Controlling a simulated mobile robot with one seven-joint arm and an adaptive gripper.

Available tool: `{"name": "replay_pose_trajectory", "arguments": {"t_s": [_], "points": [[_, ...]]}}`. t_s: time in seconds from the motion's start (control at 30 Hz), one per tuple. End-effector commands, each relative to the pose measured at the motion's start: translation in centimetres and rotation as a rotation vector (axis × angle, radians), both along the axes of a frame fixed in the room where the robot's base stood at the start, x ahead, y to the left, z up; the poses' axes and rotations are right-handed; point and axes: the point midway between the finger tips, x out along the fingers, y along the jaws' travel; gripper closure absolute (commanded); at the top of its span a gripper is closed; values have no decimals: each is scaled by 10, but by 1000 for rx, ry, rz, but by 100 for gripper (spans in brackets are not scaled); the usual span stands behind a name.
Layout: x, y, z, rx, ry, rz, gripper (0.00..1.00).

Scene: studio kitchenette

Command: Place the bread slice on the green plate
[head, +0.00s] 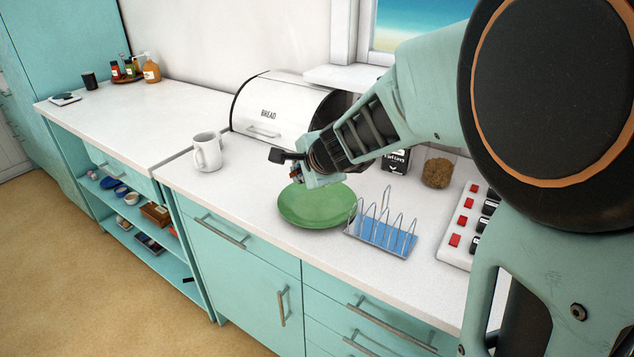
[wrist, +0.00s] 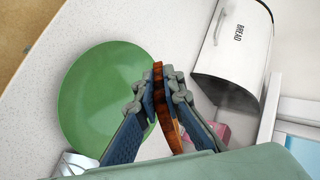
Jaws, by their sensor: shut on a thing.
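My gripper (wrist: 160,95) is shut on the bread slice (wrist: 159,78), a thin brown slice seen nearly edge-on between the fingers in the wrist view. The green plate (head: 318,211) lies empty on the white counter in the head view. It also shows in the wrist view (wrist: 95,95), with the slice by its right edge. In the head view my gripper (head: 298,178) is above the plate's far left rim. The slice is mostly hidden there by my gripper. I cannot tell its exact height above the plate.
A wire toast rack (head: 385,235) with a blue base stands right of the plate. A white bread bin (head: 270,108) stands behind, and a white mug (head: 207,152) to the left. A red-buttoned appliance (head: 462,222) and a brown-filled jar (head: 437,172) are at right. The left counter is mostly clear.

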Motion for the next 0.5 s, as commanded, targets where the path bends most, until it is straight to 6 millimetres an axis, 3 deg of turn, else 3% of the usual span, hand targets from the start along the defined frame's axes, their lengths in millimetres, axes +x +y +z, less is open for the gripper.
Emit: {"name": "replay_pose_trajectory", "arguments": {"t_s": [0.03, 0.2, 0.5], "points": [[0, 0, -13, 1, 0, -1, 100], [0, 0, -33, 1, 0, -1, 100], [0, 0, -55, 0, -1, 0, 100]]}}
